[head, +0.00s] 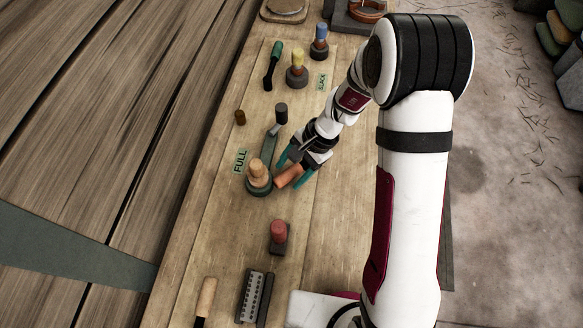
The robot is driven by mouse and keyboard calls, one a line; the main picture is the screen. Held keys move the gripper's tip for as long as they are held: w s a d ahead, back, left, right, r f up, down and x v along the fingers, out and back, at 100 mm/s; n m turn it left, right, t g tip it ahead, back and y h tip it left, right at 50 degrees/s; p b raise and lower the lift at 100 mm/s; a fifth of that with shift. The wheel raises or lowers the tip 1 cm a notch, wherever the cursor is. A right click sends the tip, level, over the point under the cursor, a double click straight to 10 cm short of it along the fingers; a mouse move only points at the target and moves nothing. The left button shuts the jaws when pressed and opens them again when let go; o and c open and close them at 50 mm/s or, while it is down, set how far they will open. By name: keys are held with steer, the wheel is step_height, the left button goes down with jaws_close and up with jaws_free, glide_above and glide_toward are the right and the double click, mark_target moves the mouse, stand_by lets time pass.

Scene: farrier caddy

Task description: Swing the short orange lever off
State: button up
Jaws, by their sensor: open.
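In the head view, a short orange cylindrical handle (289,175) sits at my gripper (294,170), right of a round dark-green base (259,188) with a tan peg (258,169). My gripper is open, pointing down-left, with one teal finger on each side of the orange handle. Whether the fingers touch it cannot be told. The handle's joint to the base is not clear. A grey-green bar (270,146) runs up from near the base towards a dark knob (281,113). A "FULL" label (240,160) lies left of the base.
A ridged dark block (254,298) and a wooden handle (206,297) lie at the front.

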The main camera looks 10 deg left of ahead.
jaws_close()
stand_by(0.3)
stand_by(1.1)
